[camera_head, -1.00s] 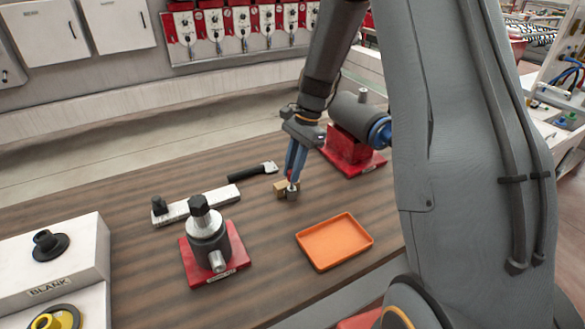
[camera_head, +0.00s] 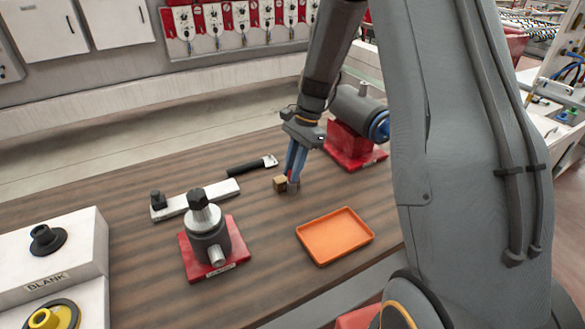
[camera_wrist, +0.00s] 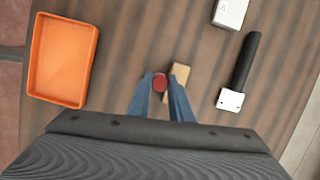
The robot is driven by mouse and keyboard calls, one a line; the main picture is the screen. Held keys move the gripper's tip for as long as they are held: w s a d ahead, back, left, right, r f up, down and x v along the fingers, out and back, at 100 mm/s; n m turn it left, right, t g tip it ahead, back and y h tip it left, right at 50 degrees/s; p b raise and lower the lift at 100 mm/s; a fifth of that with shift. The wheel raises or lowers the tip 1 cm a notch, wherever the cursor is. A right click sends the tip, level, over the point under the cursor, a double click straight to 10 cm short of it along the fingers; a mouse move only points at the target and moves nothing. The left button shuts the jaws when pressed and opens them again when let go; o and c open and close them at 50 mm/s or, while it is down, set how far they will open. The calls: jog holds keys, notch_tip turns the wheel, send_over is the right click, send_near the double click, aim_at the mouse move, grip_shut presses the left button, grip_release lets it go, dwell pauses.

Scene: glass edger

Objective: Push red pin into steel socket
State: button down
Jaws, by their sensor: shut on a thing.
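My gripper (camera_wrist: 160,88) points down over the table, its blue fingers shut on the red pin (camera_wrist: 159,82). The pin's round red top shows between the fingertips in the wrist view. In the head view my gripper (camera_head: 292,178) is at the middle of the table. A small grey piece (camera_head: 293,188), apparently the steel socket, shows right under the fingertips. The fingers and pin mostly hide it, and I cannot tell how far the pin sits in it.
A tan block (camera_head: 280,184) stands close beside the fingers. An orange tray (camera_head: 335,237) lies to the right front. A grey fixture on a red base (camera_head: 208,240), a black-handled tool (camera_head: 246,167) and a motor-like unit on a red stand (camera_head: 350,145) surround the spot.

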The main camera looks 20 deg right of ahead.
jog(key=shift+f, duration=0.45)
jog(key=c, duration=1.5)
grip_release()
jog(key=shift+c, duration=0.2)
jog(key=shift+r, duration=0.1)
jog(key=b+v, duration=0.3)
jog(key=v, duration=0.4)
jog(key=shift+r, duration=0.3)
jog(key=shift+d, duration=0.15)
jog(key=s+a+f+n+t+h+b, duration=0.1)
jog(key=s+f+n, duration=0.1)
jog(key=s+n, duration=0.2)
jog(key=s+f+n+h+b, duration=0.1)
jog(key=s+f+n+b, duration=0.1)
jog(key=s+n, duration=0.3)
jog(key=s+a+f+n+t+h+b, duration=0.1)
jog(key=s+f+n, duration=0.1)
jog(key=s+n, duration=0.3)
jog(key=shift+s+a+f+t, duration=0.1)
jog(key=shift+s+a+t, duration=0.05)
jog(key=shift+s, duration=1.05)
jog(key=shift+s+a+f+t, duration=0.15)
jog(key=shift+s, duration=1.05)
